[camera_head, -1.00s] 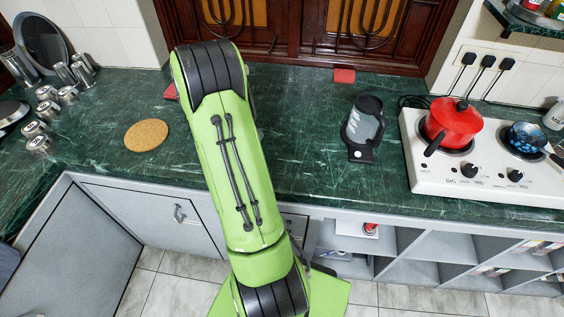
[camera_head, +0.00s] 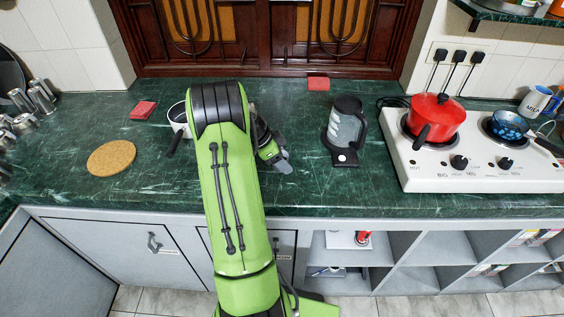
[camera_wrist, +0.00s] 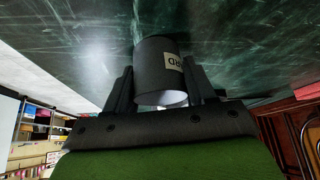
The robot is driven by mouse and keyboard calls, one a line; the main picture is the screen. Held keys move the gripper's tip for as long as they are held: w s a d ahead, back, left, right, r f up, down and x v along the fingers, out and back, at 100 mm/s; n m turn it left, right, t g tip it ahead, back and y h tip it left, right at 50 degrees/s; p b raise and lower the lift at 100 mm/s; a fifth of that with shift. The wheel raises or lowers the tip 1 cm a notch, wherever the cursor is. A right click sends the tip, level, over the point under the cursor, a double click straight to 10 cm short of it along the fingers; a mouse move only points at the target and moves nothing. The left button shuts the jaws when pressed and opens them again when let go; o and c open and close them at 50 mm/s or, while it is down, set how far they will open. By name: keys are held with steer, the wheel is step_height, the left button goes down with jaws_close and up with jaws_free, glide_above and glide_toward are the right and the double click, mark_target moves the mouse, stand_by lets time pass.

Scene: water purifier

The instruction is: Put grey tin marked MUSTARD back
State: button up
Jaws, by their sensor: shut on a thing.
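A dark grey tin (camera_wrist: 158,60) with a pale label ending in "RD" is between the two fingers of my gripper (camera_wrist: 160,88) in the wrist view. The fingers press on it from both sides, and a pale round end of it faces the camera. The green counter lies close beyond the tin; I cannot tell whether they touch. In the head view my gripper (camera_head: 279,160) shows partly, right of my green arm above the counter. The tin cannot be made out there.
Farther right is a white stove (camera_head: 470,165) with a red pot (camera_head: 436,115). Left of my arm are a pan (camera_head: 178,118), a cork mat (camera_head: 111,157), a red block (camera_head: 143,109) and metal canisters (camera_head: 25,123). The front middle counter is clear.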

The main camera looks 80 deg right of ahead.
steer(key=shift+r, duration=0.1)
steer(key=o, duration=1)
